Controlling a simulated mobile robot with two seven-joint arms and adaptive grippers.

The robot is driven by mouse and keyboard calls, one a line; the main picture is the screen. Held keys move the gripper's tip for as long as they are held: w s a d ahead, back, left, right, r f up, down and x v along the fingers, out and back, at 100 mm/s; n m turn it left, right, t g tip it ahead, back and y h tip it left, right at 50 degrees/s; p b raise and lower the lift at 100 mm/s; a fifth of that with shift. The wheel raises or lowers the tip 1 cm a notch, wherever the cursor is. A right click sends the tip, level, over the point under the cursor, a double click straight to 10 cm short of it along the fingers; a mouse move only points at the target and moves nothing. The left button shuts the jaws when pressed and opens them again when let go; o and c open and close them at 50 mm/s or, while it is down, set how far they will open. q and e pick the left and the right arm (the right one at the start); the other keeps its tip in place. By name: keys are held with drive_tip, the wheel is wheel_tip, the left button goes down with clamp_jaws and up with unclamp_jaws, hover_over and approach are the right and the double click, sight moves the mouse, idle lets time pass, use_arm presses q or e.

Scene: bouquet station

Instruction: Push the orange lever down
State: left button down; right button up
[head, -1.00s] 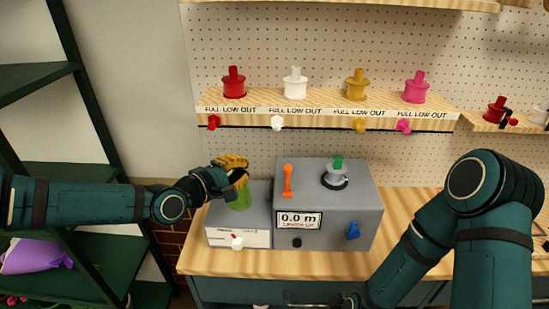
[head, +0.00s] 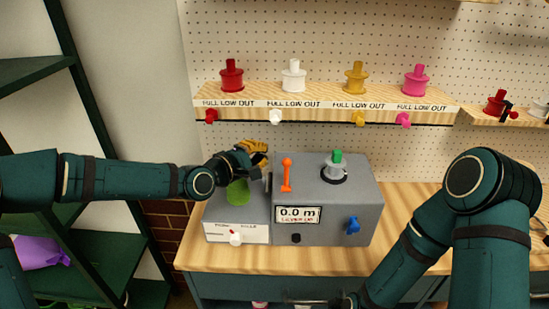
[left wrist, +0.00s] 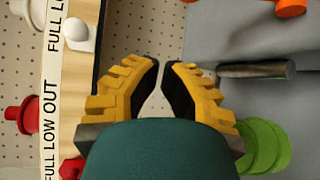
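The orange lever (head: 287,174) stands upright on the top of the grey machine (head: 350,200), toward its left side. The machine's display (head: 298,215) reads 0.0 m, with small red text below that seems to say the lever is up. My left gripper (head: 266,153) is behind and left of the lever, apart from it. In the left wrist view its yellow fingers (left wrist: 161,64) have their tips almost together, with nothing between them. An orange part (left wrist: 290,7) shows at that view's top right.
A green disc (head: 238,192) sits on the lower left box, under my left wrist. A grey rod (left wrist: 255,70) lies right of the left fingers. A blue knob (head: 352,225) is on the machine's front. A shelf with coloured spools (head: 294,77) is behind.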

sight(286, 172)
use_arm(q)
drive_tip(key=shift+s+d+r, duration=0.1)
drive_tip(key=shift+s+d, duration=0.2)
drive_tip(key=shift+d, duration=0.7)
drive_tip(key=shift+s+d, duration=0.25)
drive_tip(key=shift+d, duration=0.7)
drive_tip(key=shift+s+b, duration=0.15)
drive_tip(key=shift+b, duration=0.5)
drive_tip(key=shift+s+r, duration=0.1)
drive_tip(key=shift+b, duration=0.3)
